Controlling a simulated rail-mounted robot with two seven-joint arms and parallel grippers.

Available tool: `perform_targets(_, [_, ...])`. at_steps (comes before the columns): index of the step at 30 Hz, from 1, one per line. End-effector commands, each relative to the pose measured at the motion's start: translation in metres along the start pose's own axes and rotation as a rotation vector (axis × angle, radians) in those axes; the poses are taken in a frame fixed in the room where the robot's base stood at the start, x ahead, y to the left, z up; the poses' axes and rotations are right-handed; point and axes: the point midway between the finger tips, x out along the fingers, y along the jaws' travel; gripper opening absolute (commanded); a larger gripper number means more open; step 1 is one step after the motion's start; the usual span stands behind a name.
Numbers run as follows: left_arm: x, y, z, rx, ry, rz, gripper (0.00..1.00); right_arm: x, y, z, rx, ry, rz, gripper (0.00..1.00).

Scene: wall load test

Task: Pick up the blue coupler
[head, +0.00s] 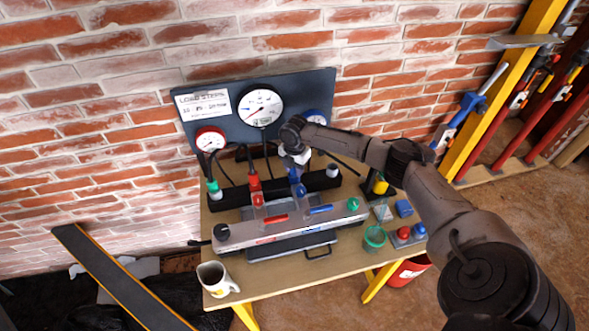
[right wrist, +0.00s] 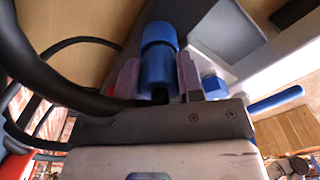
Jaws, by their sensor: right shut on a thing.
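The blue coupler (head: 299,188) stands near the middle of the bench in the head view, at the black hose rack. It also shows in the right wrist view (right wrist: 159,52) as a blue ribbed cylinder with a wider collar. My right gripper (head: 297,170) reaches down over it from above. In the right wrist view its pinkish fingers (right wrist: 158,76) stand on both sides of the coupler and are shut on it. The coupler's lower end is partly hidden. My left gripper is not in view.
A red coupler (head: 255,190) and a green one (head: 213,186) stand to the left. A grey manifold (head: 285,230) with red and blue handles lies in front. The gauge panel (head: 225,125) is behind. A mug (head: 214,280) and green cup (head: 374,238) stand on the bench.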

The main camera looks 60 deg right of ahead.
Motion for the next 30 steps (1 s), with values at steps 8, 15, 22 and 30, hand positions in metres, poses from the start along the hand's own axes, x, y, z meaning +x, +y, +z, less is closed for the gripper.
perform_targets(8, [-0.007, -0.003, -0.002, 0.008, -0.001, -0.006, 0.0, -0.031, 0.001, 0.001, 0.001, 0.0, 0.005, 0.1])
perform_targets(15, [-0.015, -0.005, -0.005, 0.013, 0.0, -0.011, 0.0, -0.061, -0.033, 0.009, 0.0, -0.006, -0.002, 0.1])
perform_targets(22, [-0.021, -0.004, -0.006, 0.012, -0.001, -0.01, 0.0, -0.086, -0.076, 0.016, 0.0, -0.005, -0.003, 0.1])
perform_targets(30, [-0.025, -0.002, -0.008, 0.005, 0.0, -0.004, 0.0, -0.103, -0.103, 0.021, 0.0, -0.002, -0.001, 0.1])
